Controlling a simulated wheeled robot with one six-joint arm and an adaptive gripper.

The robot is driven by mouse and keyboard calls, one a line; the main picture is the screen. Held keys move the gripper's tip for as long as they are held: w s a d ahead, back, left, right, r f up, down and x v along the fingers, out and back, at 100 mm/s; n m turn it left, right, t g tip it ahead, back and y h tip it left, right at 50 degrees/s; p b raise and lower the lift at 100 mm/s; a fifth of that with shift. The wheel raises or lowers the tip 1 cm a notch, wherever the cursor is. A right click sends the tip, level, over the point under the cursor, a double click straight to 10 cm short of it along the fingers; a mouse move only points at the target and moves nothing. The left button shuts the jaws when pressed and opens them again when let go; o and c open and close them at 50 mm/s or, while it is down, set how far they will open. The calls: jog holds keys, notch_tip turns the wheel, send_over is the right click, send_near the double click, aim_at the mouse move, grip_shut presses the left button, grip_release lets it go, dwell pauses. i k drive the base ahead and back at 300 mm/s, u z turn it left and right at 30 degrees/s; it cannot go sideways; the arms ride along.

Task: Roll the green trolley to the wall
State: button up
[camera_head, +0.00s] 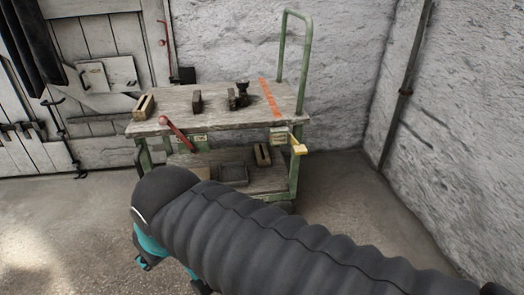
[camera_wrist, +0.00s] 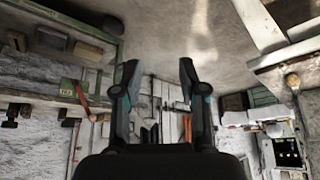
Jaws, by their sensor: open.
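The green trolley (camera_head: 205,120) stands by the back wall (camera_head: 225,40), with a wooden top, a lower shelf and a tall green push handle (camera_head: 306,60) at its right end. A red lever (camera_head: 176,133) and a yellow-ended lever (camera_head: 299,149) stick out from its front edge. The gap behind it cannot be judged. My gripper (camera_wrist: 158,82) is open, with nothing between its fingers. In the head view my arm hides most of it and part of the trolley's lower front. In the wrist view the trolley's green frame (camera_wrist: 118,52) and red lever (camera_wrist: 82,101) lie left of the fingers.
A wooden block (camera_head: 143,107), a dark block (camera_head: 197,101) and a small anvil-like piece (camera_head: 240,95) stand on the top. The right wall (camera_head: 455,110) carries a pipe (camera_head: 405,90). A plank door (camera_head: 95,45) is at left. Concrete floor (camera_head: 60,225) is clear at front left.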

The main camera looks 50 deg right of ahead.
aim_at(196, 110)
jog(key=z, duration=1.3)
